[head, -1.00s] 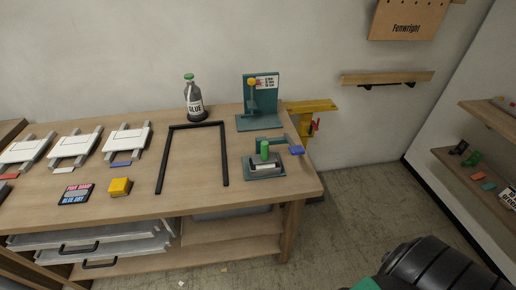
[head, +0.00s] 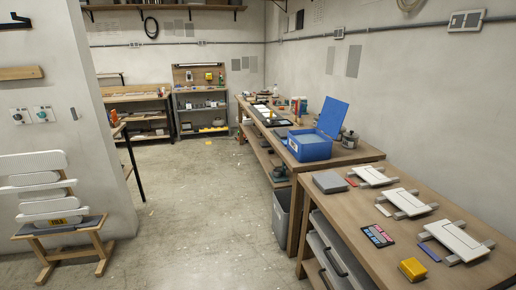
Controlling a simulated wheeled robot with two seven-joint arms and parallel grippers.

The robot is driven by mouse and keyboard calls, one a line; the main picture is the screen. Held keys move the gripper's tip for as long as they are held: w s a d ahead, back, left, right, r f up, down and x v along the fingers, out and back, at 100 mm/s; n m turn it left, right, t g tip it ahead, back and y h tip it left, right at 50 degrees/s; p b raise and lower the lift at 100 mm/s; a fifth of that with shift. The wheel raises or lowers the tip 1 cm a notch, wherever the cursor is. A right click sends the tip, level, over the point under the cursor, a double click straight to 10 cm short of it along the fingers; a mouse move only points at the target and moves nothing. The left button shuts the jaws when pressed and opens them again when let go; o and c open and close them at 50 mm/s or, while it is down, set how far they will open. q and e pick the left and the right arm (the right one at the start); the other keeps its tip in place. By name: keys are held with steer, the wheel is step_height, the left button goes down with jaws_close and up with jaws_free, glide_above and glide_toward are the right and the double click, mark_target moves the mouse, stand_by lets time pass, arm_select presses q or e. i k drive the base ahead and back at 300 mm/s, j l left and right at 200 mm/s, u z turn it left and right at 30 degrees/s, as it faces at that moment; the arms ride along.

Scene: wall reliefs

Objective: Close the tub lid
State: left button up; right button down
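A blue tub (head: 310,150) stands on the far workbench on the right side of the head view. Its blue lid (head: 332,117) is open and stands up at the tub's right side. Neither of my grippers is in view, so neither is seen near the tub.
The nearer workbench (head: 345,213) holds several white panels, a grey block (head: 330,182), a dark card (head: 378,236) and a yellow block (head: 412,269). A grey bin (head: 282,216) stands below the benches. A white-slatted rack (head: 50,205) stands left. The middle floor (head: 190,220) is clear.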

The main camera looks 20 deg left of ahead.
mark_target(332, 116)
steer(key=u, duration=0.3)
steer(key=i+j, duration=0.55)
steer(key=i+j+z, duration=0.15)
steer(key=i+j, duration=0.35)
steer(key=j, duration=0.25)
